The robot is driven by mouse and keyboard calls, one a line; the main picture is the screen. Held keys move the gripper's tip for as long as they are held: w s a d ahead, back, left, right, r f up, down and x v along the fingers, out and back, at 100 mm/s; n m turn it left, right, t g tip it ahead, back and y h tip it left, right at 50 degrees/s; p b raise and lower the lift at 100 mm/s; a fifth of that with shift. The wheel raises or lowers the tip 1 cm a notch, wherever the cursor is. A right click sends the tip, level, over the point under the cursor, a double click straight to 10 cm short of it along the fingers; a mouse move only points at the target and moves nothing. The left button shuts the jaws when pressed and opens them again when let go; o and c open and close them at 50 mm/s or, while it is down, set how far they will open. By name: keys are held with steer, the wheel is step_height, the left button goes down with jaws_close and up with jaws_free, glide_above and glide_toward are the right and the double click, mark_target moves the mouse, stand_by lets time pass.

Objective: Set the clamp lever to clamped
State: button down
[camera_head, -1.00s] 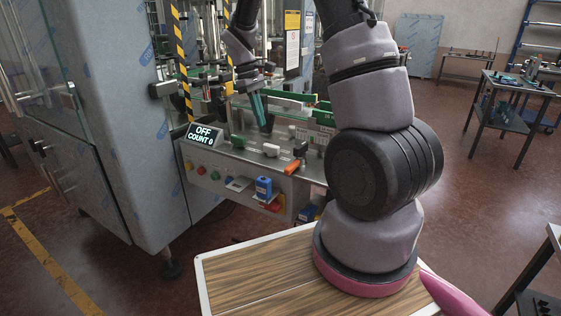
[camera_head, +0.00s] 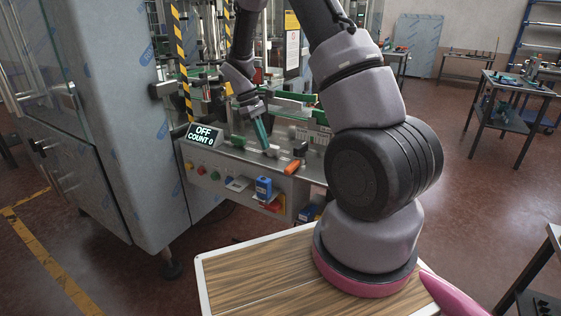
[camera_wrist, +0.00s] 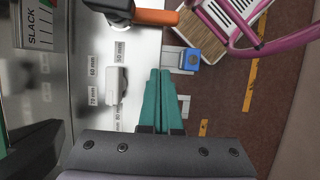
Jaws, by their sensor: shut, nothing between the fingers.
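My gripper (camera_head: 265,147) has teal fingers, pressed together and empty, low over the front of the machine's panel. In the wrist view its fingertips (camera_wrist: 160,72) point toward a lever with an orange handle (camera_wrist: 156,17) on a dark round hub. The orange handle (camera_head: 293,167) shows right of and below the fingertips in the head view, apart from them. A white knob (camera_wrist: 117,86) sits beside a scale marked in mm, left of the fingers. A plate reading SLACK (camera_wrist: 33,25) is at the upper left of the wrist view. I cannot read any label for clamped.
A blue box-like device (camera_head: 264,187) hangs on the panel front below the levers. A green handle (camera_head: 237,142) and an OFF display (camera_head: 204,133) are to the left. Green guide rails (camera_head: 285,107) run behind the gripper.

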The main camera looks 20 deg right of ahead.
mark_target(281, 170)
steer(key=x, duration=0.6)
steer(key=s+d, duration=0.2)
steer(key=s, duration=0.1)
steer(key=shift+d, duration=0.15)
steer(key=shift+s+d, duration=0.1)
